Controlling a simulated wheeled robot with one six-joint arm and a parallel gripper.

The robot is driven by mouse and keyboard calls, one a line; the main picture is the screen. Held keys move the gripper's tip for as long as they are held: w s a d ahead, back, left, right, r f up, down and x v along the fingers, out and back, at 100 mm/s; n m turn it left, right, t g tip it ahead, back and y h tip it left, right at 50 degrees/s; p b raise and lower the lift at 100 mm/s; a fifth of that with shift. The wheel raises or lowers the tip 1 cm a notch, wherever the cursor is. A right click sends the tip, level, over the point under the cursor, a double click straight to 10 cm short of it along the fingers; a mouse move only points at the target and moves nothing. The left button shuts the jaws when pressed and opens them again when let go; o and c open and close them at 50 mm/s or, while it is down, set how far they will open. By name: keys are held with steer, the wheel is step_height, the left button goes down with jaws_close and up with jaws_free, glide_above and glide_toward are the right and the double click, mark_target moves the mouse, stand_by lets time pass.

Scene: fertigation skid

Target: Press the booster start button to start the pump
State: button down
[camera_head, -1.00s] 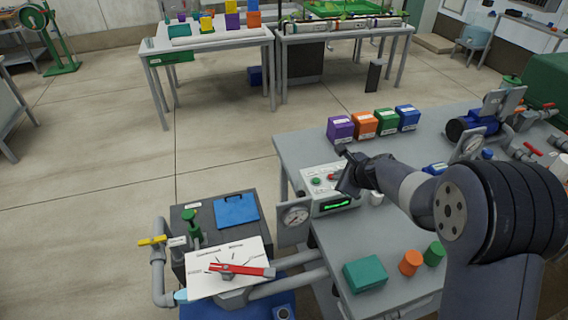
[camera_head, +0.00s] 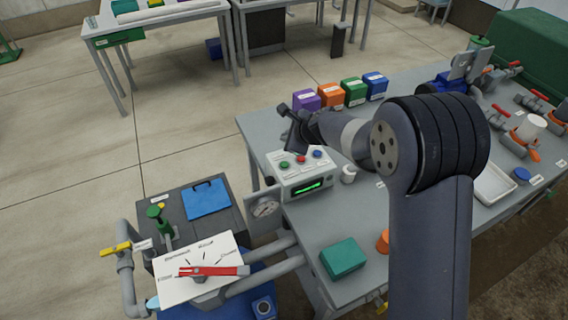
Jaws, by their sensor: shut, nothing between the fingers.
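The control box (camera_head: 306,186) stands on the near bench, with a lit green display on its front face. On its sloped top are a green button (camera_head: 284,165), a red button (camera_head: 301,159) and a blue button (camera_head: 317,154). Their labels are too small to read, so I cannot tell which is the booster start button. My gripper (camera_head: 286,110) is shut and empty.
Purple, orange, green and blue boxes (camera_head: 331,95) line the bench's back edge. A teal block (camera_head: 343,258) lies in front. A red-handled valve (camera_head: 213,271) is at lower left.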

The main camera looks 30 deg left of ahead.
mark_target(287, 166)
steer(key=shift+f+b, duration=3.95)
steer(key=shift+f, duration=0.45)
steer(key=shift+f+b, duration=0.4)
steer(key=shift+f+b, duration=0.35)
steer(key=shift+f, duration=0.05)
steer(key=shift+r+p, duration=0.7)
steer(key=shift+r, duration=0.1)
step_height(287, 166, up, 5)
steer(key=p, duration=0.4)
steer(key=shift+p, duration=0.3)
